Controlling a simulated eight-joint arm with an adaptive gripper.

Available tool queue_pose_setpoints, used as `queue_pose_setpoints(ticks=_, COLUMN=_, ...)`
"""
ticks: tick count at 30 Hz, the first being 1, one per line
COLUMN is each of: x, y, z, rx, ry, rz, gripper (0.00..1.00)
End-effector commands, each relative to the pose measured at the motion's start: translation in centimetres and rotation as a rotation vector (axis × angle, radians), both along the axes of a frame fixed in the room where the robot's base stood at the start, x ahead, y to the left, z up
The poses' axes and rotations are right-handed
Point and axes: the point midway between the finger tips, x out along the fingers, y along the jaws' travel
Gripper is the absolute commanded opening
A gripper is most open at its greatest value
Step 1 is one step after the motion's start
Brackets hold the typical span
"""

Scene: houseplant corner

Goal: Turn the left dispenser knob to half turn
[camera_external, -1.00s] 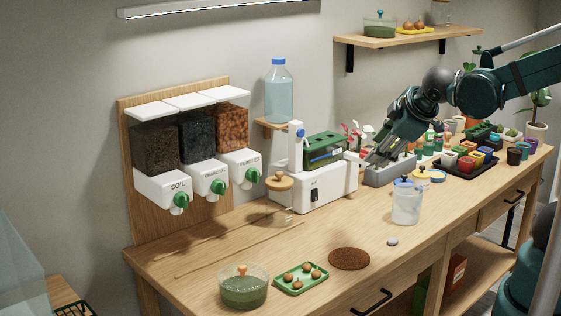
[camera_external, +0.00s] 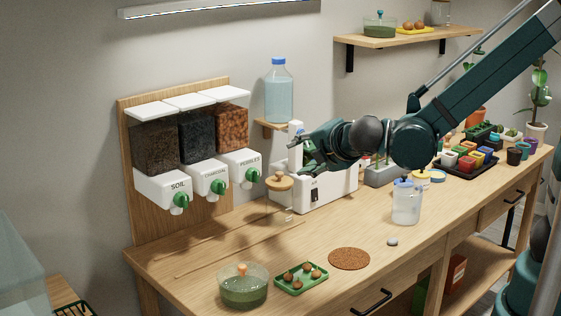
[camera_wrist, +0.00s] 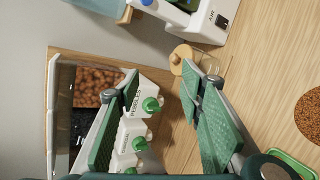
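Three dispensers hang on a wooden wall board at the left. The left one, labelled SOIL (camera_external: 160,190), has a dark fill and a green knob (camera_external: 180,201) on its white front. The knob's exact angle is too small to tell. The charcoal knob (camera_external: 218,187) and pebbles knob (camera_external: 253,175) are to its right. My gripper (camera_external: 303,158) is open and empty, right of the dispensers, in front of the white machine. In the wrist view its fingers (camera_wrist: 160,68) are spread; the pebbles knob (camera_wrist: 151,104) and charcoal knob (camera_wrist: 139,143) show between them.
The white machine (camera_external: 330,190) and a round wooden lid (camera_external: 280,181) on a clear jar stand right of the dispensers. A water bottle (camera_external: 279,92) stands on a small shelf above. A green bowl (camera_external: 243,290) and green tray (camera_external: 302,278) are at the front. The bench below the dispensers is mostly clear.

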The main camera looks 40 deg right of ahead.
Motion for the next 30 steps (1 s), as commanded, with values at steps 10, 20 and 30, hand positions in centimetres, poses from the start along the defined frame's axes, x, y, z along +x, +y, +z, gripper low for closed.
queue_pose_setpoints(ticks=10, x=2.4, y=8.3, z=-1.6, rx=-0.291, ry=-0.078, rz=0.183, gripper=0.38)
queue_pose_setpoints(ticks=20, x=2.9, y=16.7, z=-3.3, rx=-0.570, ry=-0.172, rz=0.333, gripper=0.38)
queue_pose_setpoints(ticks=30, x=1.6, y=25.6, z=-5.6, rx=-0.852, ry=-0.284, rz=0.457, gripper=0.38)
